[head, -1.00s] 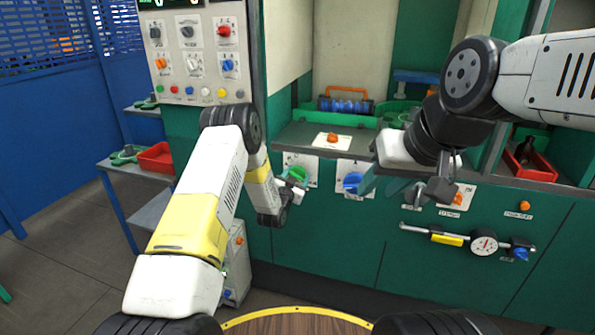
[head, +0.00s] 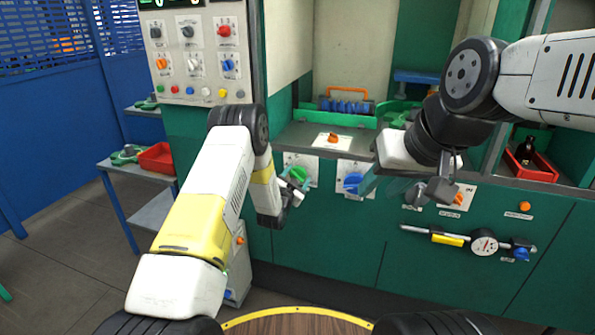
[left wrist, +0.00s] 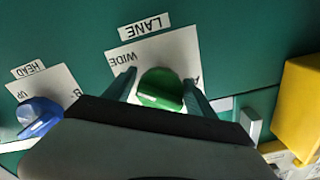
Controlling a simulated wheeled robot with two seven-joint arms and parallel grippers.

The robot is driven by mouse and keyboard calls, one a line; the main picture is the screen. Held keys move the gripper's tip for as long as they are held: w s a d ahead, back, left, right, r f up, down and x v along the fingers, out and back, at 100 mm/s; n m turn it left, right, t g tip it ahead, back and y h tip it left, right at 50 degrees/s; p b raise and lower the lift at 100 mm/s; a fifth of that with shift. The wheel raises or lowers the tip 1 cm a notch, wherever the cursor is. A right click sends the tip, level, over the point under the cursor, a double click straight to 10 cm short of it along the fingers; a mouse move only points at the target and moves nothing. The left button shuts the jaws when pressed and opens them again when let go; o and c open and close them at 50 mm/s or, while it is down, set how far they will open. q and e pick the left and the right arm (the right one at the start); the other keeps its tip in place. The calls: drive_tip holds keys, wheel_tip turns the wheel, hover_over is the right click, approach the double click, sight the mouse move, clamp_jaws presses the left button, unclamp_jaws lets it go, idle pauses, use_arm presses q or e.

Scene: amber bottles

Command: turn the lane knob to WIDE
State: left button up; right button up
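The green lane knob (head: 298,175) sits on a white plate on the green machine front. In the left wrist view the knob (left wrist: 161,88) lies below the LANE label (left wrist: 144,26). WIDE (left wrist: 123,60) is printed upside down at the plate's left; the lettering at its right is partly hidden by a finger. I cannot tell which marking the knob points to. My left gripper (left wrist: 158,86) is open, with one finger on each side of the knob and small gaps beside it. My right gripper (head: 392,187) appears open and empty in front of the panel, right of the blue knob.
A blue knob (head: 353,183) on its own plate is right of the lane knob; the left wrist view shows the HEAD label (left wrist: 28,69) by a blue knob. An orange knob (head: 333,138) sits on the ledge above. A gauge (head: 484,242) hangs lower right.

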use_arm(q)
drive_tip(key=shift+o, duration=0.9)
drive_tip(key=shift+r, duration=0.15)
drive_tip(key=v, duration=0.7)
drive_tip(key=shift+s, duration=0.3)
drive_tip(key=shift+a, duration=0.1)
